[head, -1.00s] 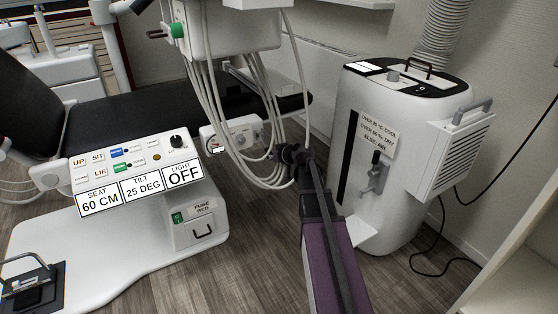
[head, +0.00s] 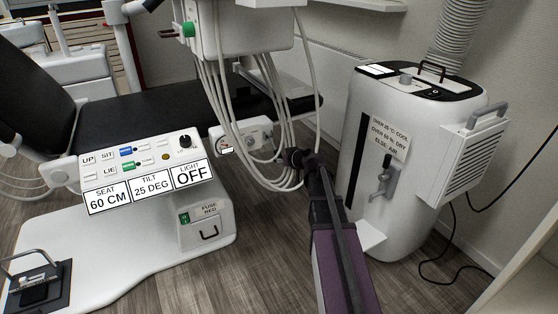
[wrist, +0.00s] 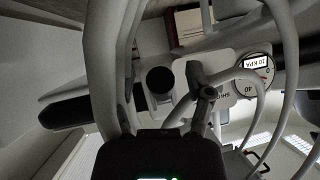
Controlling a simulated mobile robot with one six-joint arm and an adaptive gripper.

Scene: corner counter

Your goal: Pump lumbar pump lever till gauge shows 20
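The pump unit (head: 252,133) is a pale housing on the chair's side, beyond the hanging hoses. In the wrist view a black round knob (wrist: 160,80), perhaps the lumbar pump lever's end, stands on the housing, left of the gauge. My gripper (wrist: 166,88) appears open, its fingers apart on either side of the knob in the picture; no contact shows. In the head view my gripper (head: 293,157) is right of the unit, among hoses.
Several looping hoses (head: 212,95) hang close around my gripper. The chair's control panel (head: 140,160) is at left, reading SEAT 60 CM, TILT 25 DEG, LIGHT OFF. A white air unit (head: 405,190) stands at right. Bare floor (head: 265,255) shows between.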

